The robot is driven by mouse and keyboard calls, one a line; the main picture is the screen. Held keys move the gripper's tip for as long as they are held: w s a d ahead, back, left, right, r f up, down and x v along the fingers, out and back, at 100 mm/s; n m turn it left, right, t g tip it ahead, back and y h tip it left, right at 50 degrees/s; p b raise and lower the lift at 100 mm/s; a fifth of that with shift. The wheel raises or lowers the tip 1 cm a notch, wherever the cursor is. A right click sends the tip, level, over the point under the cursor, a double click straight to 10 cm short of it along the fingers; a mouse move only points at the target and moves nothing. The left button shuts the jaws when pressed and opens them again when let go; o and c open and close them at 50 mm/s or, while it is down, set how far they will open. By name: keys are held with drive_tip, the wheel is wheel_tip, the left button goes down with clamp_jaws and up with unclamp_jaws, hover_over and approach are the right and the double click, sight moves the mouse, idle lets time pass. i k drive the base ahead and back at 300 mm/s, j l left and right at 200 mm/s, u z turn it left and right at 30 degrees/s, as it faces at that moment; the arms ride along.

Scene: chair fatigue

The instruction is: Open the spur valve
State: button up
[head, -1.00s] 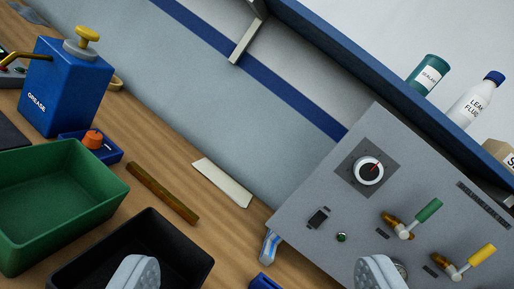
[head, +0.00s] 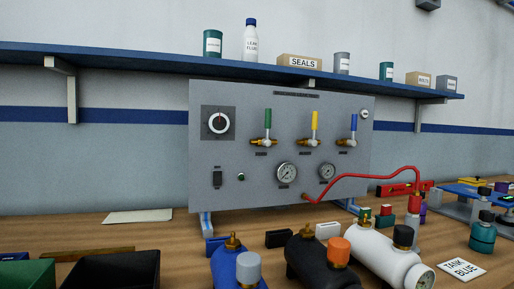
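A grey valve panel (head: 230,115) stands upright at the back of the bench. It carries a row of brass valves with a green lever (head: 268,118), a yellow lever (head: 314,121) and a blue lever (head: 354,122). All the levers point straight up. The small labels under them are too small to read, so I cannot tell which is the spur valve. The panel also has a dial knob (head: 218,123), a dark switch (head: 217,179), a small green button and two gauges (head: 287,173). My gripper is not in view.
A red hose (head: 375,175) runs from the panel's lower right. A shelf (head: 150,63) with bottles and boxes overhangs the panel. A black bin (head: 112,268) is at lower left.

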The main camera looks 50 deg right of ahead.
sight(354, 128)
drive_tip(key=z, duration=1.95)
